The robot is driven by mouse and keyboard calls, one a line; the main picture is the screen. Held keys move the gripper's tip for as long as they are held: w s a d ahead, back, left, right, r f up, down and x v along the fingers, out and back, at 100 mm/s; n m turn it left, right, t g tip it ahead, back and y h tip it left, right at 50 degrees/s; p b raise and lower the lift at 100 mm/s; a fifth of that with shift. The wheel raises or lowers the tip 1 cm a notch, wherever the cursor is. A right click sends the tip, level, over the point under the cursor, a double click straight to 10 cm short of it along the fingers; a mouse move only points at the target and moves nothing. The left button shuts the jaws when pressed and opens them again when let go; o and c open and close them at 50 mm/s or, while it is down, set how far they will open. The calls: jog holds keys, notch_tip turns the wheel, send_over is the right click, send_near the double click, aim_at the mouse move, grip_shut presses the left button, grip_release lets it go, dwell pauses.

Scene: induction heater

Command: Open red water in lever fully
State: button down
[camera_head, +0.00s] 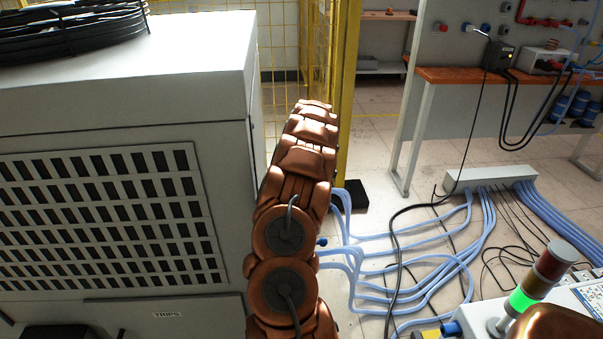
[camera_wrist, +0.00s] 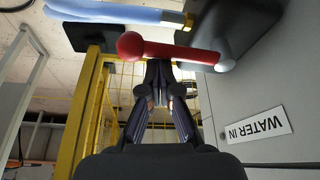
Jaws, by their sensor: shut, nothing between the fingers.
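The red water in lever (camera_wrist: 170,50) shows in the wrist view, running nearly level across the upper middle. It has a round red knob at its left end and a grey pivot at its right end, by the grey panel. My gripper (camera_wrist: 158,68) is shut and empty, its fingertips right at the lever's lower edge in the picture. I cannot tell whether they touch it. The "WATER IN" label (camera_wrist: 257,125) is on the panel at right, upside down in this view. In the head view the lever and my gripper are hidden.
The grey cabinet (camera_head: 120,75) fills the left of the head view. A yellow fence post (camera_head: 347,90) stands behind my arm. Blue hoses (camera_head: 400,290) and black cables lie on the floor at right. A signal tower (camera_head: 540,280) stands at lower right. A blue hose (camera_wrist: 115,12) runs above the lever.

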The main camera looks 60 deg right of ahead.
jog(key=v, duration=1.2)
jog(key=shift+f, duration=0.1)
